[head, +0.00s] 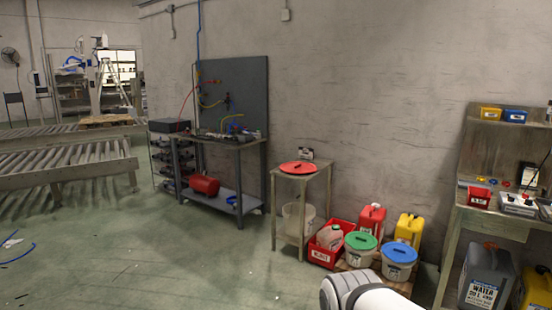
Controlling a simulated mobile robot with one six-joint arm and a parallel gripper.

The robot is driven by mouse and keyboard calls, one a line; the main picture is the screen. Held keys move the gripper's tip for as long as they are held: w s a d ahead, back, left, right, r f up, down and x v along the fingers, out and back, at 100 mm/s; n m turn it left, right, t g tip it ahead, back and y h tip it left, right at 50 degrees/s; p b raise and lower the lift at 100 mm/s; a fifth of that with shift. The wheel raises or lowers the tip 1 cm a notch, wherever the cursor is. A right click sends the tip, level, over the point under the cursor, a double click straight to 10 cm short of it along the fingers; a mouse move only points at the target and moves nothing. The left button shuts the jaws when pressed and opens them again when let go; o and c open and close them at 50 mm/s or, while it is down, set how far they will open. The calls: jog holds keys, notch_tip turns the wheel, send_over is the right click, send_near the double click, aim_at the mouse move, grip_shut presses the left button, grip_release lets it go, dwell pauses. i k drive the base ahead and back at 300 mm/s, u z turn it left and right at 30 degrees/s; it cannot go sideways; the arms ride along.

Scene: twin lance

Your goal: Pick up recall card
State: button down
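I cannot make out a recall card anywhere in the head view. Small items on the workbench, the small stand and the right-hand shelf are too small to tell apart as a card. Part of my own white and grey arm shows at the bottom edge, right of centre. My gripper is not in view.
A workbench (222,142) with a grey back panel stands against the wall. A small stand (318,187) bears a red lid (298,167). Buckets, cans and a red bin (321,256) stand right of it. A shelf unit (452,230) is far right. Green floor (150,265) is mostly clear at left.

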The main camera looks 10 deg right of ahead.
aim_at(306, 154)
jog(key=z, duration=0.25)
jog(key=i, duration=4.05)
jog(key=u, duration=2.1)
jog(key=i, duration=1.8)
